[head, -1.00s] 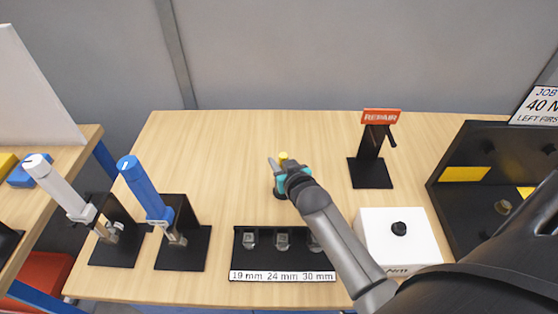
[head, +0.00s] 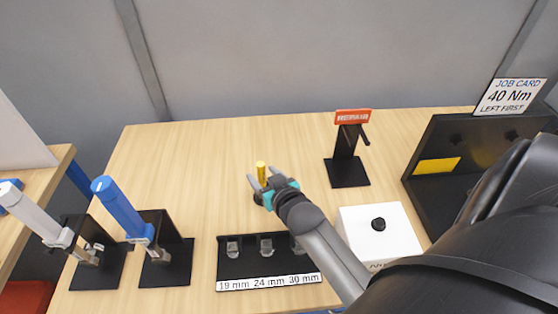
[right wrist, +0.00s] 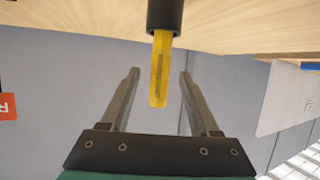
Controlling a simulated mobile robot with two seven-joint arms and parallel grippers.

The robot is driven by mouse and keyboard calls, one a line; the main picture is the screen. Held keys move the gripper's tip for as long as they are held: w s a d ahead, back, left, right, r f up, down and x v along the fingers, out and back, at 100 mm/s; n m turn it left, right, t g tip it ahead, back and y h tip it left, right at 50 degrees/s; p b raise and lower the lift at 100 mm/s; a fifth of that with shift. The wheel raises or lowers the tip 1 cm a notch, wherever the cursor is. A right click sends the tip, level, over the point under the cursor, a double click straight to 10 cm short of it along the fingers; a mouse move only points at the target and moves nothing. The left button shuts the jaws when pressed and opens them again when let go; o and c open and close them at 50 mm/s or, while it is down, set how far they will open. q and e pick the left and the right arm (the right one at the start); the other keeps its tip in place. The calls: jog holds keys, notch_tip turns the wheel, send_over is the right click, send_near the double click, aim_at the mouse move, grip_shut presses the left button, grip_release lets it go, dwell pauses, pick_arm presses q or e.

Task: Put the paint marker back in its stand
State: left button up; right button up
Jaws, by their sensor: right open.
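The paint marker (head: 261,168) is yellow and stands upright on the table behind the socket tray. In the right wrist view the marker (right wrist: 160,70) rises out of a black cylinder (right wrist: 164,15), which looks like its stand; the picture is upside down there. My right gripper (head: 263,175) is open, with its two fingers spread to either side of the marker. In the right wrist view my right gripper (right wrist: 159,74) shows a gap between each finger and the marker. The gripper partly hides the stand in the head view. My left gripper is out of view.
A labelled socket tray (head: 225,271) lies in front. Blue (head: 122,208) and white (head: 33,214) tools stand in black holders at left. A REPAIR stand (head: 347,174), a white box (head: 405,217) and a black bin (head: 420,180) are at right. The table's back left is bare.

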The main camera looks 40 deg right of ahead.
jog(key=v, duration=1)
jog(key=shift+s+p, duration=0.15)
jog(key=shift+p, duration=0.3)
